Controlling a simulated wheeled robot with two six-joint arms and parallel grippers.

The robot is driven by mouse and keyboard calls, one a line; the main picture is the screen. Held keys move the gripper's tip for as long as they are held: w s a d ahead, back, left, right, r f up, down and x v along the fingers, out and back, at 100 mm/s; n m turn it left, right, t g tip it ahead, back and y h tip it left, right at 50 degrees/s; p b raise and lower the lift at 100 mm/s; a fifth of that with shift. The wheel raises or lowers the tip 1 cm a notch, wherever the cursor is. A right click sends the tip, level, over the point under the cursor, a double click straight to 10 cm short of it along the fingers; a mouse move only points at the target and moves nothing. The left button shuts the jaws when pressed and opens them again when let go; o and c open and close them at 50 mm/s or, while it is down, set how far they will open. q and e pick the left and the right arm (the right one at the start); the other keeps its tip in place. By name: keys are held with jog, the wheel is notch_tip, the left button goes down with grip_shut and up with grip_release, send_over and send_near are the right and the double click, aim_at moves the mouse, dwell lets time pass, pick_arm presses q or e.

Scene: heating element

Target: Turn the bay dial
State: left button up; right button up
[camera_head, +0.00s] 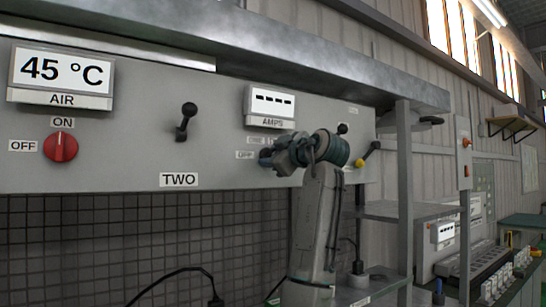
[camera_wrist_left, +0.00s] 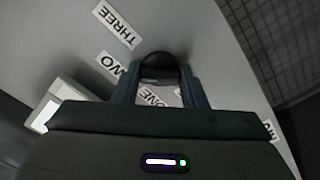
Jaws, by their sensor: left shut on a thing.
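The bay dial (camera_wrist_left: 160,66) is a round black knob on the grey panel. In the left wrist view it sits between my two finger tips, with labels THREE (camera_wrist_left: 116,27), TWO and ONE around it. My left gripper (camera_head: 270,158) is shut on the dial in the head view, where the gripper mostly hides it. Labels for ONE and OFF (camera_head: 245,155) show just left of and above the gripper. The dial's pointer direction cannot be made out. My right gripper is not in view.
The panel (camera_head: 120,150) also carries a red ON/OFF knob (camera_head: 61,147), a black lever (camera_head: 186,121), a 45 °C display (camera_head: 62,70) and an AMPS meter (camera_head: 270,104) with dashes. A yellow-tipped lever (camera_head: 369,153) is right of my gripper. A metal post (camera_head: 404,200) stands further right.

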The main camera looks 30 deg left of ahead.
pick_arm(q)
jog(key=shift+f+m, duration=0.15)
jog(key=shift+m, duration=4.15)
jog(key=o, duration=1)
jog(key=shift+d, duration=0.2)
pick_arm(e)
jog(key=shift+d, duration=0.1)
pick_arm(q)
jog(key=shift+s, duration=0.1)
jog(key=b+v, duration=0.3)
jog(key=v, duration=0.7)
jog(key=shift+d+b, duration=0.35)
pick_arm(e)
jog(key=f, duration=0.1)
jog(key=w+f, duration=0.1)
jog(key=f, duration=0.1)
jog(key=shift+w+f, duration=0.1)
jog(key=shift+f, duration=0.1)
